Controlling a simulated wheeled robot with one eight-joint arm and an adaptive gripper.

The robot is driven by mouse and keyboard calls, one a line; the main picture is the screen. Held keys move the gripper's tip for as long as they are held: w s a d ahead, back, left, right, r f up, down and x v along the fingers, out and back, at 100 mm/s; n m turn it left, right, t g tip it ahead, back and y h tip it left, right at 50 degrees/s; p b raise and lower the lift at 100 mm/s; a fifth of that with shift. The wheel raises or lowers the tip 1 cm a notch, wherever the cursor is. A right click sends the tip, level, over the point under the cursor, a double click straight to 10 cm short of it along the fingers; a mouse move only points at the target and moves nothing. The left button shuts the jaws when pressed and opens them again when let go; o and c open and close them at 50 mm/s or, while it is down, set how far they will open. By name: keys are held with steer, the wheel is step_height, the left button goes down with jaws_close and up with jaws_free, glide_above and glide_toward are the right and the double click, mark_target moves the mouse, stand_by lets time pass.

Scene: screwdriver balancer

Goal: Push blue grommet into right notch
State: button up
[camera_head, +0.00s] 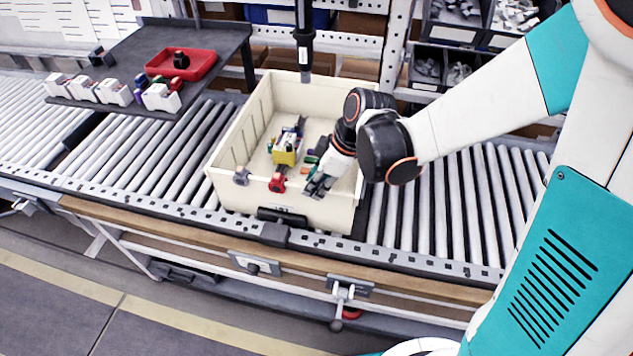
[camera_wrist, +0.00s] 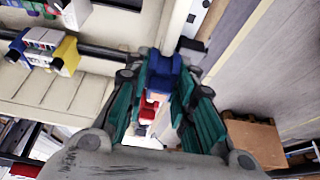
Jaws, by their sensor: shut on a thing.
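My gripper (camera_head: 318,186) is at the right part of the front wall of the beige crate (camera_head: 232,200). In the wrist view its teal fingers (camera_wrist: 172,90) are shut on the blue grommet (camera_wrist: 165,74). In the head view I cannot make out the grommet among the fingers. A red grommet (camera_head: 277,184) sits at the middle of the front rim, and a grey one (camera_head: 241,176) sits at its left. Red also shows beyond the blue grommet in the wrist view (camera_wrist: 148,109). The right notch is hidden by my fingers, so I cannot tell how the grommet meets it.
A yellow and blue device (camera_head: 285,150) stands inside the crate, and also shows in the wrist view (camera_wrist: 62,52). The crate rests on a roller conveyor (camera_head: 140,165). A dark tool (camera_head: 304,40) hangs above it. A red tray (camera_head: 170,64) lies on the dark side table.

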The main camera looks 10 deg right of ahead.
steer(key=shift+f+b, duration=0.8)
steer(key=shift+f, duration=0.1)
stand_by(1.3)
jaws_close()
steer(key=o, duration=1)
jaws_free()
steer(key=v, duration=1.2)
steer(key=shift+s, duration=0.2)
